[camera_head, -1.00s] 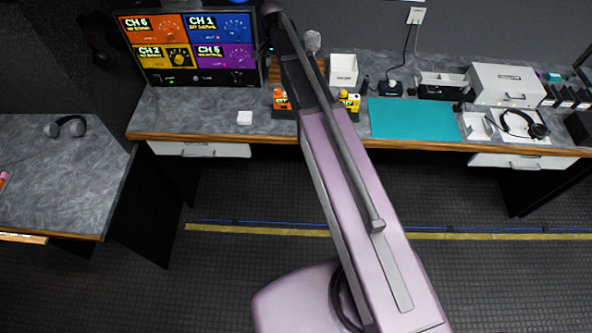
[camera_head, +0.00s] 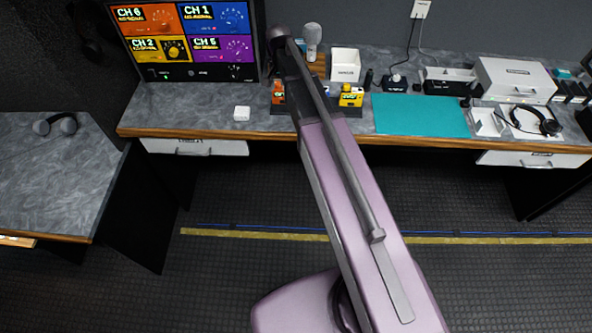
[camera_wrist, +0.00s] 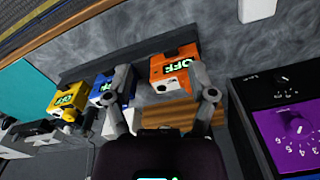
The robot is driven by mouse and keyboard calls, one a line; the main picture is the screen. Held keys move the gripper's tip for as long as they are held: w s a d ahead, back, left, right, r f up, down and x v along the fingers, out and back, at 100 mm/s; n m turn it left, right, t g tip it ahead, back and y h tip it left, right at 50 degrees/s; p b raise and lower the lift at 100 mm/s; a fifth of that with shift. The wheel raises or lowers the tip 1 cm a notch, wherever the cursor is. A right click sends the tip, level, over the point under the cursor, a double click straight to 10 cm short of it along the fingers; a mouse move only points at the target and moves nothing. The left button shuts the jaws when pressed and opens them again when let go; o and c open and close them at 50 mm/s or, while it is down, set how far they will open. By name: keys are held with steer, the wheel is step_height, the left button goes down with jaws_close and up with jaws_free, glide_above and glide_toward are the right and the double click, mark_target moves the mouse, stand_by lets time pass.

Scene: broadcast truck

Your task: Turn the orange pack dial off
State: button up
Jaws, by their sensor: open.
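The orange pack (camera_wrist: 172,62) shows in the wrist view with a green lit display that appears to read OFF. A round dial-like part on its front is too small for its setting to be told. In the head view the orange pack (camera_head: 278,93) is partly in view left of my arm. My gripper (camera_wrist: 161,82) is open and empty, its two fingers spread on either side of the orange pack's near side in the picture. Contact cannot be told.
A blue pack (camera_wrist: 108,90) is close by the left finger, with a yellow pack (camera_wrist: 66,103) beyond it. A monitor (camera_head: 190,45) stands left of the packs. A white box (camera_head: 345,64) and a teal mat (camera_head: 420,115) are to the right.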

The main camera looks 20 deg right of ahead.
steer(key=s+f+n+b, duration=0.6)
steer(key=s+f+b, duration=1.2)
steer(key=f+b, duration=0.2)
steer(key=shift+f, duration=0.55)
steer(key=shift+s+r, duration=0.1)
stand_by(0.5)
step_height(320, 180, up, 8)
steer(key=s+n+p, duration=0.1)
steer(key=s+p, duration=0.1)
steer(key=p, duration=0.5)
steer(key=shift+s+p, duration=0.35)
steer(key=shift+s, duration=0.05)
